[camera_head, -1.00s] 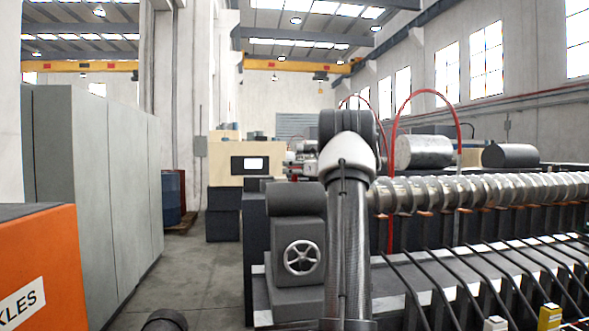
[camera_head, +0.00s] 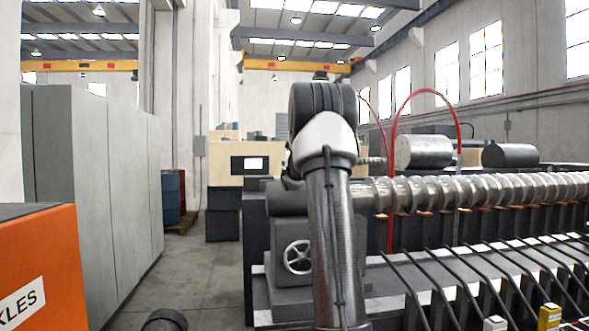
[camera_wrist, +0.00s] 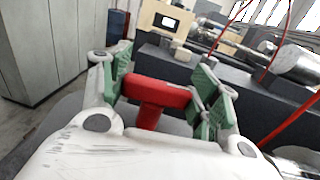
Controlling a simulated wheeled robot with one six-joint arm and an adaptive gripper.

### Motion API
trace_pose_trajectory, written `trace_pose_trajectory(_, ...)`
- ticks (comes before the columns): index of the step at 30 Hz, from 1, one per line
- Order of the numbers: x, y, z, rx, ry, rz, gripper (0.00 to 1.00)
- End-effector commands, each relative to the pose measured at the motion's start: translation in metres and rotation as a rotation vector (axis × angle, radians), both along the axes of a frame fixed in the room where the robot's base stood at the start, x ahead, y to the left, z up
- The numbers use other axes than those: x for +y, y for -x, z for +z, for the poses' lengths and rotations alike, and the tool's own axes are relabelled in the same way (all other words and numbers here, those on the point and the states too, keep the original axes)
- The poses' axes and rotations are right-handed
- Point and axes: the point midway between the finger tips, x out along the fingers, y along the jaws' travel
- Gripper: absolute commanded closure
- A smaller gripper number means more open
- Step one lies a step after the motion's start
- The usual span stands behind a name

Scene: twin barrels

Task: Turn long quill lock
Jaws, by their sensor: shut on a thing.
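In the wrist view, a red T-shaped handle (camera_wrist: 157,94), which I take for the quill lock, stands up with its crossbar roughly level and its stem running down toward me. My gripper (camera_wrist: 166,76) has one green-padded finger at each end of the crossbar and is shut on it. The foot of the stem is hidden behind my gripper's white body. In the head view, my arm hides the handle and my gripper.
A dark machine housing with a handwheel (camera_head: 298,257) stands by my arm. A long metal screw (camera_head: 470,192) runs right above black bars. Red hoses (camera_head: 393,130) arch behind.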

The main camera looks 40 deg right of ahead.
Motion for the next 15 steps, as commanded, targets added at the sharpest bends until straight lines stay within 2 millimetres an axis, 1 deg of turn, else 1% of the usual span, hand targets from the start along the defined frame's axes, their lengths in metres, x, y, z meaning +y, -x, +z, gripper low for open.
trace_pose_trajectory(11,-0.0001,-0.0002,0.0018,-0.003,0.003,-0.002,0.62)
trace_pose_trajectory(12,0.0,-0.0002,0.0019,-0.003,0.003,-0.002,0.31)
trace_pose_trajectory(15,0.0,-0.0002,0.0017,-0.003,0.003,-0.002,0.16)
